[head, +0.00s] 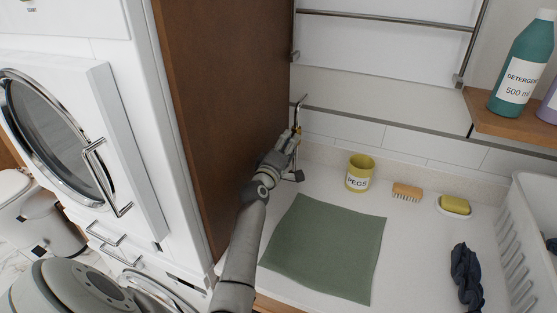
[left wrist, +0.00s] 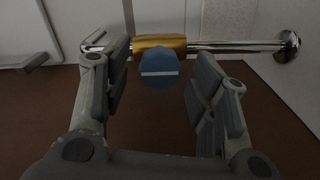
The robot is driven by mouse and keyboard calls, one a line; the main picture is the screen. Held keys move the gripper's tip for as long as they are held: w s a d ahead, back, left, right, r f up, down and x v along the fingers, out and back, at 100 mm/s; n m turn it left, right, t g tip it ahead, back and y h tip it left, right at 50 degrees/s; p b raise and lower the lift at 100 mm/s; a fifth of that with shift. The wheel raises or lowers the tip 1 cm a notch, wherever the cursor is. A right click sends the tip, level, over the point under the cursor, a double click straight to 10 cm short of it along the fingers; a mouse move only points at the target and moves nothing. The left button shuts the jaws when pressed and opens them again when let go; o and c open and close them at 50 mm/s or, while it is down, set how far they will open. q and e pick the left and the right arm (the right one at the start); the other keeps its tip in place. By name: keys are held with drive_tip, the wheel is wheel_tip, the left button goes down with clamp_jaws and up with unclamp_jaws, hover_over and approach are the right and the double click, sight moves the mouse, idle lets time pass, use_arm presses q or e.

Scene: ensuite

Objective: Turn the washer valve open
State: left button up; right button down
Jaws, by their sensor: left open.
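The washer valve has a round blue knob (left wrist: 158,68) with a white line lying level across its face. It sits on a brass body (left wrist: 160,42) along a chrome pipe (left wrist: 236,46). In the head view the valve is small near the wooden panel's edge, and my gripper largely covers it. My left gripper (head: 294,143) reaches up to it there. In the left wrist view the left gripper (left wrist: 165,72) is open, with one finger on each side of the knob. Gaps show between the fingers and the knob. My right gripper is not in view.
A brown wooden panel (head: 220,90) stands left of the arm, beside the white washer (head: 75,130). On the counter lie a green cloth (head: 325,245), a pegs pot (head: 360,173), a brush (head: 407,192), a soap dish (head: 454,206) and a dark cloth (head: 466,278). A white basket (head: 520,240) stands right.

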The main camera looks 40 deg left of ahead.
use_arm(q)
drive_tip(key=v, duration=1)
drive_tip(key=shift+w+r, duration=0.1)
drive_tip(key=shift+w, duration=0.05)
